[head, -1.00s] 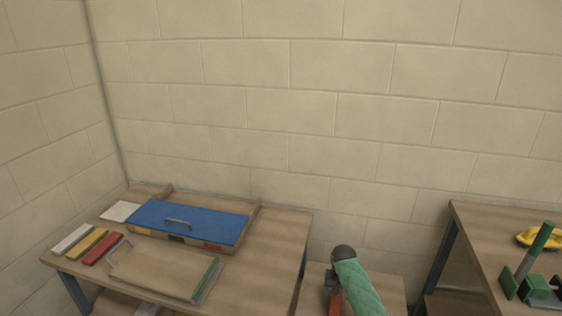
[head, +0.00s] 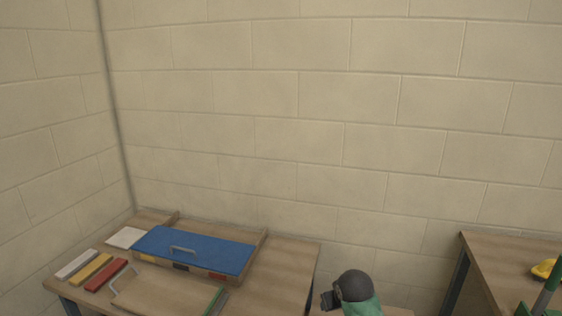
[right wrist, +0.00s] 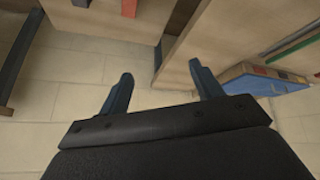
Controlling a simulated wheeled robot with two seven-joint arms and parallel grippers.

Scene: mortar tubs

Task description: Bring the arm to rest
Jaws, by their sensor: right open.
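My right gripper (right wrist: 162,90) shows in the right wrist view with its two dark fingers spread apart. Nothing is between them, and bare floor or wall blocks and a wooden panel show behind. In the head view, a dark rounded joint and green sleeve of my arm (head: 358,294) show at the bottom, right of the left table; no gripper fingers show there. My left gripper is in neither view.
A wooden table (head: 285,262) at left holds a blue-lidded box (head: 205,248), a board with a handle (head: 160,293) and red (head: 106,275), yellow (head: 91,269) and whitish (head: 76,263) bars. Another table (head: 495,255) at right bears a yellow object (head: 545,268). Block walls stand behind.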

